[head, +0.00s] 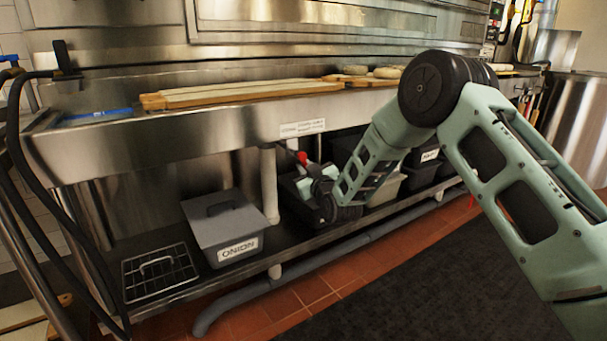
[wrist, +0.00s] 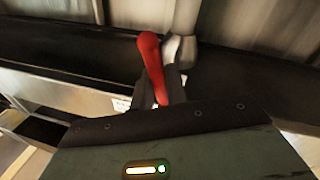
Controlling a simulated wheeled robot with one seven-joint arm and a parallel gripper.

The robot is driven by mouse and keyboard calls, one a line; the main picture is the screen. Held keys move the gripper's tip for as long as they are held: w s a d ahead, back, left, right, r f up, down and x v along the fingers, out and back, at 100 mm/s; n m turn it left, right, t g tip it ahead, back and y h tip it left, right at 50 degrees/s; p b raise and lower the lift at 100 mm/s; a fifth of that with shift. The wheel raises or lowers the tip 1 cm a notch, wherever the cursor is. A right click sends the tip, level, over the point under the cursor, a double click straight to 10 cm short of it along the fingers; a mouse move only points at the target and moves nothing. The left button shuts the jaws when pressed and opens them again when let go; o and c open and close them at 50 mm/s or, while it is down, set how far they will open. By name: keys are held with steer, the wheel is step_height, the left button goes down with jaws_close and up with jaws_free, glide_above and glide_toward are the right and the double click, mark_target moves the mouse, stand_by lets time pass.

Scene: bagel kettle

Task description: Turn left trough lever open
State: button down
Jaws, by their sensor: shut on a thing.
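The red lever (wrist: 151,62) stands out from between my gripper's fingers in the wrist view, tilted slightly left at its top. A bit of red also shows in the head view (head: 302,158), just above my gripper. My gripper (wrist: 160,88) is shut on the lever, with a dark finger on each side of it. In the head view the arm reaches under the steel trough (head: 180,138), and the fingertips are hard to make out. A grey pipe with a fitting (wrist: 182,48) is right behind the lever. The lever's pivot is hidden.
A grey box labelled ONION (head: 238,250) and a wire rack (head: 160,272) sit on the lower shelf, left of my gripper. A vertical white pipe (head: 269,185) stands close by. Wooden boards (head: 240,92) lie above the trough. A grey drain pipe (head: 330,252) runs low along the front.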

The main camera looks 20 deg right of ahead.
steer(key=n, duration=0.1)
steer(key=n+b, duration=0.1)
steer(key=n, duration=0.1)
steer(key=d+n+y+b, duration=0.1)
steer(key=n, duration=0.1)
steer(key=shift+w+d+r+t, duration=0.1)
steer(key=shift+w+r+t, duration=0.1)
steer(key=shift+r+t, duration=0.15)
steer(key=n, duration=0.1)
steer(key=n+b, duration=0.1)
steer(key=n+y, duration=0.1)
steer(key=shift+w+d+r, duration=0.1)
steer(key=shift+d+r, duration=0.2)
steer(key=shift+r, duration=0.05)
steer(key=shift+d+r+n+y+b, duration=0.1)
steer(key=shift+r+n+y+b, duration=0.35)
steer(key=shift+n, duration=0.95)
steer(key=shift+d+r+n+y+b, duration=0.25)
steer(key=shift+n+b, duration=0.25)
steer(key=shift+n, duration=0.9)
steer(key=shift+r+n+y+b, duration=0.3)
steer(key=shift+r+n+b, duration=0.2)
steer(key=shift+n, duration=0.9)
steer(key=c, duration=1.5)
jaws_free()
steer(key=shift+o, duration=0.2)
